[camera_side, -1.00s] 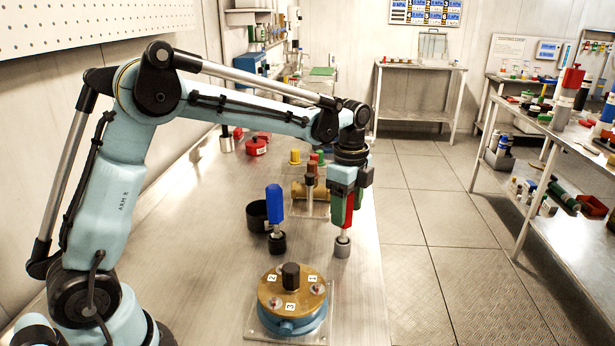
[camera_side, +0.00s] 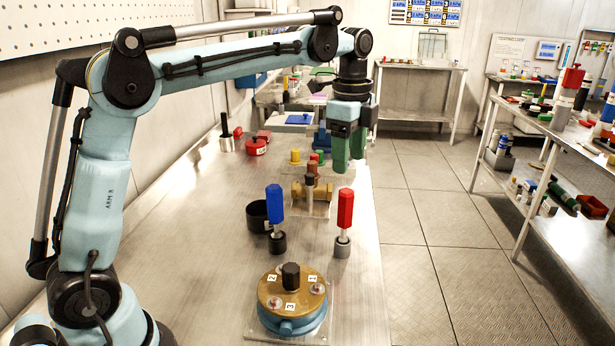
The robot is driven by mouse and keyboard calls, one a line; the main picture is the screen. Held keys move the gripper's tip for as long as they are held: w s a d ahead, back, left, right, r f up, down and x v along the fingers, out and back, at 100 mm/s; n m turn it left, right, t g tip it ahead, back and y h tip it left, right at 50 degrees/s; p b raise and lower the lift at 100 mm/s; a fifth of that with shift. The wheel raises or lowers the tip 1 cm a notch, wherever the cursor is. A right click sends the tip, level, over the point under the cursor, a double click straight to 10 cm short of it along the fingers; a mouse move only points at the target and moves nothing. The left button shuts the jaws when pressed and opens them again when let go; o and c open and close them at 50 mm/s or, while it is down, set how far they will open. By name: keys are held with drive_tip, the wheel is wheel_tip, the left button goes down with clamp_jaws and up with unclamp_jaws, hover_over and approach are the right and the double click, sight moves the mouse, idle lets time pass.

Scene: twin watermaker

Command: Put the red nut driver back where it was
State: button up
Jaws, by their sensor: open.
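The red nut driver (camera_side: 345,209) stands upright with its lower end in a small grey holder (camera_side: 342,247) at the right edge of the bench. My gripper (camera_side: 348,165) is open and empty, above and a little behind the red handle, clear of it. Its green fingers point down. A blue nut driver (camera_side: 274,204) stands upright in a dark holder (camera_side: 277,243) to the left. In front is a round brass-topped housing (camera_side: 291,290) with numbered labels, nuts and a black central knob.
A black cup (camera_side: 257,216) stands beside the blue driver. A brass valve piece (camera_side: 312,194) with coloured knobs is behind the drivers. Red items (camera_side: 256,146) lie further back left. The bench (camera_side: 190,270) is bare at front left.

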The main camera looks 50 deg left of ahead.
drive_tip(key=shift+s+d+f+n+t, duration=0.1)
drive_tip(key=shift+s+f+n+t, duration=1.2)
drive_tip(key=shift+s+n, duration=1.35)
drive_tip(key=shift+s+d+f+n+t, duration=0.15)
drive_tip(key=shift+s+f+n+t, duration=0.9)
drive_tip(key=shift+s+f+n, duration=1.45)
drive_tip(key=shift+s+d+f+n+t, duration=0.1)
drive_tip(key=shift+s+f+n+t, duration=0.75)
drive_tip(key=shift+s+n, duration=1.95)
drive_tip(key=shift+s+r+m+t, duration=0.35)
drive_tip(key=shift+s+m, duration=0.2)
drive_tip(key=shift+m, duration=0.1)
